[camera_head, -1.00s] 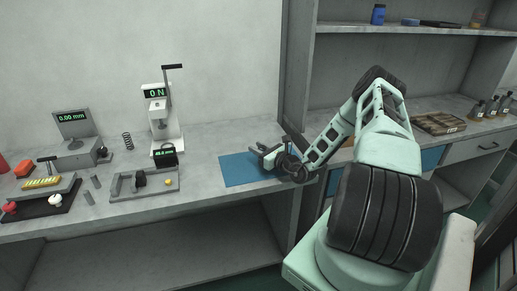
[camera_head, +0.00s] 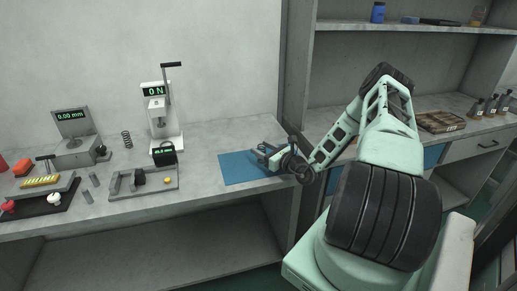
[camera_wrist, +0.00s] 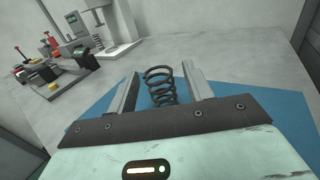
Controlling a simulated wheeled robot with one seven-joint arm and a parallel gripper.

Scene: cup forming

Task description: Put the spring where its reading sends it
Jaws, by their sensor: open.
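A dark coil spring (camera_wrist: 160,86) is between the spread fingers of my gripper (camera_wrist: 159,74) in the wrist view, over or on the blue mat (camera_wrist: 221,92). I cannot tell whether a finger touches it. In the head view my gripper (camera_head: 264,154) is open above the blue mat (camera_head: 240,172), and the spring there is not clear. Another dark spring (camera_head: 127,139) stands on the bench between the gauge and the press. The lever press (camera_head: 158,110) has a display (camera_head: 153,91) reading 0 N. The gauge (camera_head: 75,140) reads 0.00 mm (camera_head: 70,116).
A grey tray (camera_head: 148,189) with a small green display (camera_head: 163,152) stands before the press. A black tray (camera_head: 40,207) with red and white knobs is at the left. The bench around the mat's left is clear.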

